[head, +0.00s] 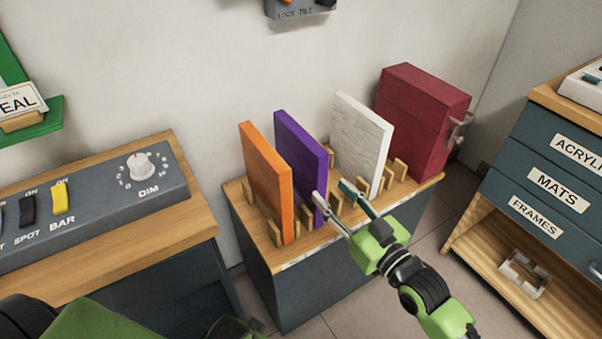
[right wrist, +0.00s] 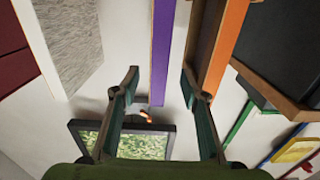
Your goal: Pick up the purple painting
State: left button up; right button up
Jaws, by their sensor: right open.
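The purple painting (head: 300,150) is a thin upright panel in a wooden slotted rack on a low cabinet. It stands between an orange panel (head: 266,180) and a white textured panel (head: 362,140). My right gripper (head: 331,191) is open at the near edge of the purple painting, low down. In the right wrist view, the purple painting's edge (right wrist: 160,50) shows between the two spread fingers of the right gripper (right wrist: 160,72). No grip shows, and I cannot tell whether a finger touches it. My left gripper's fingers are not in view.
A dark red box (head: 420,120) with a metal handle stands at the rack's right end. A switch panel (head: 95,205) lies on the counter at left. A drawer unit (head: 540,185) stands at right. The wall is close behind the rack.

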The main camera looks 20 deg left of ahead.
aim_at(322, 183)
jog(key=x, duration=0.3)
jog(key=shift+w+a, duration=0.15)
jog(key=shift+w, duration=0.05)
jog(key=b+x, duration=0.1)
jog(key=x, duration=0.3)
jog(key=shift+w+a+f, duration=0.15)
jog(key=shift+a, duration=0.05)
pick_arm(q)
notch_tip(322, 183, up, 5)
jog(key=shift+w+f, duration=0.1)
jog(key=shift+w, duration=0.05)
pick_arm(e)
grip_shut()
